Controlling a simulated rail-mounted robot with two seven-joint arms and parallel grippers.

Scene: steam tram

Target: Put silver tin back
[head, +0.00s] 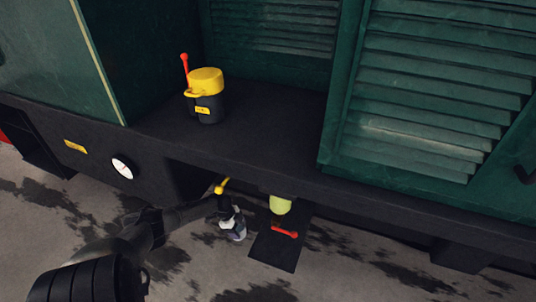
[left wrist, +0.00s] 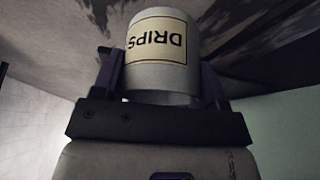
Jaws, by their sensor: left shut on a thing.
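The silver tin (left wrist: 160,85) fills the upper middle of the left wrist view, with a cream label reading DRIPS upside down in that picture. My left gripper (head: 238,235) is shut on it, with one purple finger on each side. In the head view the gripper hangs low beside the tram, below the footplate edge and left of a small dark step. The tin is small and hard to make out there. My right gripper is not in view.
The dark step (head: 270,255) bears a yellow-green cylinder (head: 280,205) and a red bar (head: 284,232). A yellow tap-like handle (head: 221,187) sits just above my gripper. A yellow-lidded black can (head: 206,95) stands on the footplate (head: 265,125).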

